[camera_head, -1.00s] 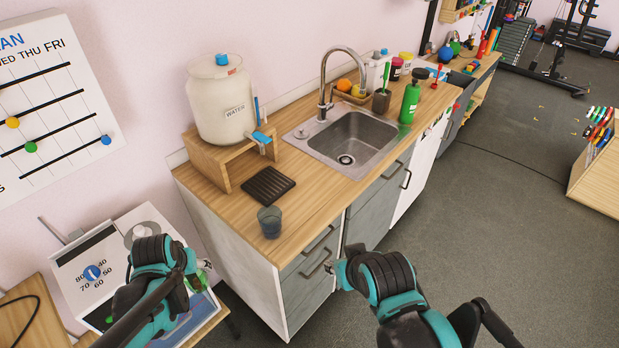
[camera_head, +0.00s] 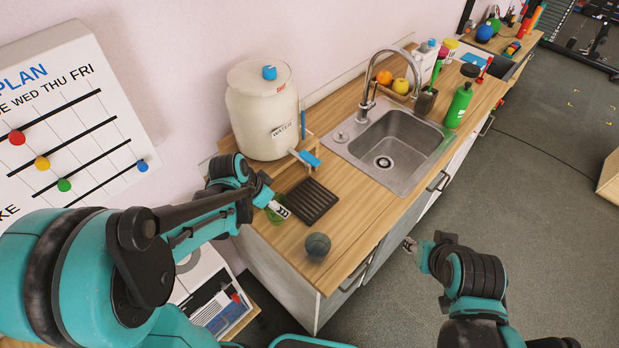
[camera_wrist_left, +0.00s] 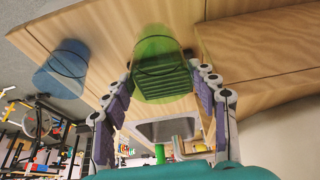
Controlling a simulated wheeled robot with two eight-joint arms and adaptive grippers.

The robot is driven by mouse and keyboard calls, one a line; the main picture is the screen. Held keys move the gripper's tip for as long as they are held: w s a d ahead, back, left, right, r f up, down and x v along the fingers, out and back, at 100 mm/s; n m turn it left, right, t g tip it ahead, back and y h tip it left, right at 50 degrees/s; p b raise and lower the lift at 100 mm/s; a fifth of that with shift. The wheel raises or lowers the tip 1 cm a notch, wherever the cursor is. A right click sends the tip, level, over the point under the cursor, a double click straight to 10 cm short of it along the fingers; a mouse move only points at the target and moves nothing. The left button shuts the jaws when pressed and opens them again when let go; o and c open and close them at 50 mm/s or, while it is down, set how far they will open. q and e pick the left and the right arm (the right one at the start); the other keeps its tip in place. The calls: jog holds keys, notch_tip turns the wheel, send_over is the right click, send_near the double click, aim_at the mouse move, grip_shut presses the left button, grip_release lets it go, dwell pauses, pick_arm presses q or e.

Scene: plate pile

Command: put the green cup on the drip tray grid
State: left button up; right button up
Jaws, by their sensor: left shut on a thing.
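The green cup (camera_head: 275,214) is see-through and sits between the fingers of my left gripper (camera_head: 281,210), which is shut on it. In the left wrist view the green cup (camera_wrist_left: 164,62) fills the space between the fingertips, and dark slats show through it. The drip tray grid (camera_head: 312,201) is a dark slatted rectangle on the wooden counter, just right of the cup in the head view. I cannot tell whether the cup touches the counter. My right gripper (camera_head: 408,244) hangs empty in front of the cabinets; its jaw opening is too small to tell.
A dark blue-grey cup (camera_head: 317,246) stands on the counter near its front edge, close to the grid. The water jar (camera_head: 263,110) on its wooden stand, with a blue tap (camera_head: 308,158), is behind the grid. The sink (camera_head: 388,162) lies to the right.

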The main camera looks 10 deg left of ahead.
pick_arm(q)
jog(key=w+d+b, duration=0.1)
jog(key=w+d, duration=0.6)
jog(key=w, duration=0.4)
jog(key=shift+d+f, duration=0.15)
jog(key=shift+f, duration=0.15)
jog(key=shift+w+f, duration=0.1)
jog(key=shift+f+b, duration=0.55)
jog(key=shift+b, duration=0.15)
jog(key=o, duration=0.9)
jog(key=shift+c, duration=0.2)
